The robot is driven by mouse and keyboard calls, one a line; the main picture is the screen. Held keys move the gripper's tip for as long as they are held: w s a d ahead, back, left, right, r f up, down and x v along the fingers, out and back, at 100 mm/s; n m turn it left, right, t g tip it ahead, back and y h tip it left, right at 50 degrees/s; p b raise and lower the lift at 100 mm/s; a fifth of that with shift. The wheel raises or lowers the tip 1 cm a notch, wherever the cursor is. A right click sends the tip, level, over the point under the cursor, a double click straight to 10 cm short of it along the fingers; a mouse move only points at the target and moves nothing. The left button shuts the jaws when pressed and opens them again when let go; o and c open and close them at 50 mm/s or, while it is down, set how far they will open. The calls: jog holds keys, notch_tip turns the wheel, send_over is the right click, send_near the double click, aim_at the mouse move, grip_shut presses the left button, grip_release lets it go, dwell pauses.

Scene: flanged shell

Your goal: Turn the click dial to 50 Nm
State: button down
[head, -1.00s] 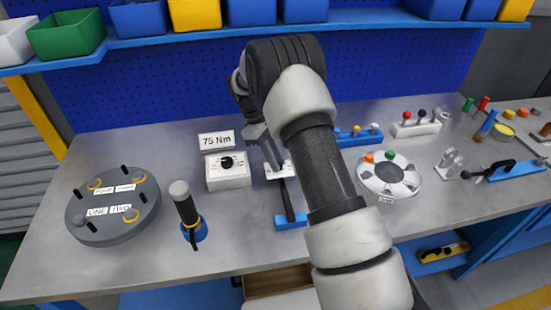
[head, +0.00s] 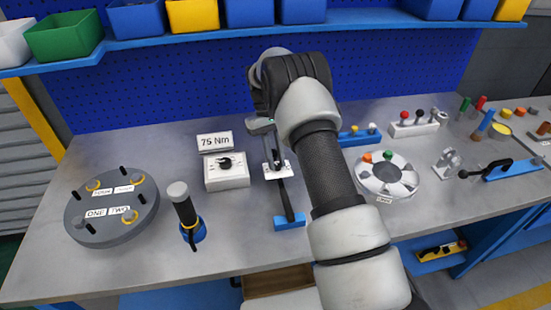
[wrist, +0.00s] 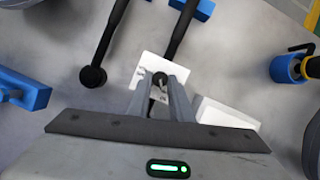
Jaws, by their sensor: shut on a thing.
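A white plate (head: 277,170) with dark markings sits across a black-handled tool (head: 285,195) in a blue stand. It also shows in the wrist view (wrist: 146,72). My gripper (head: 277,161) is over this plate, pointing down. In the wrist view my gripper (wrist: 161,92) is shut on a small dark knob (wrist: 160,79) at the plate's middle; the fingers partly hide it. To the left stands a white box (head: 227,180) with a black dial (head: 225,162); my gripper is apart from it. A card reading "75 Nm" (head: 214,142) stands behind the box. The markings are too small to read.
A black-handled tool in a blue holder (head: 190,222) and a round grey plate with labels (head: 112,215) stand to the left. A round white tray (head: 386,180) and a blue rack (head: 358,137) are right of my arm. The front edge of the bench is mostly clear.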

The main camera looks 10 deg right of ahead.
dwell(0.4)
jog(key=c, duration=1.6)
grip_release()
jog(key=shift+r, duration=0.1)
jog(key=shift+p+v, duration=0.55)
jog(key=shift+v, duration=5.4)
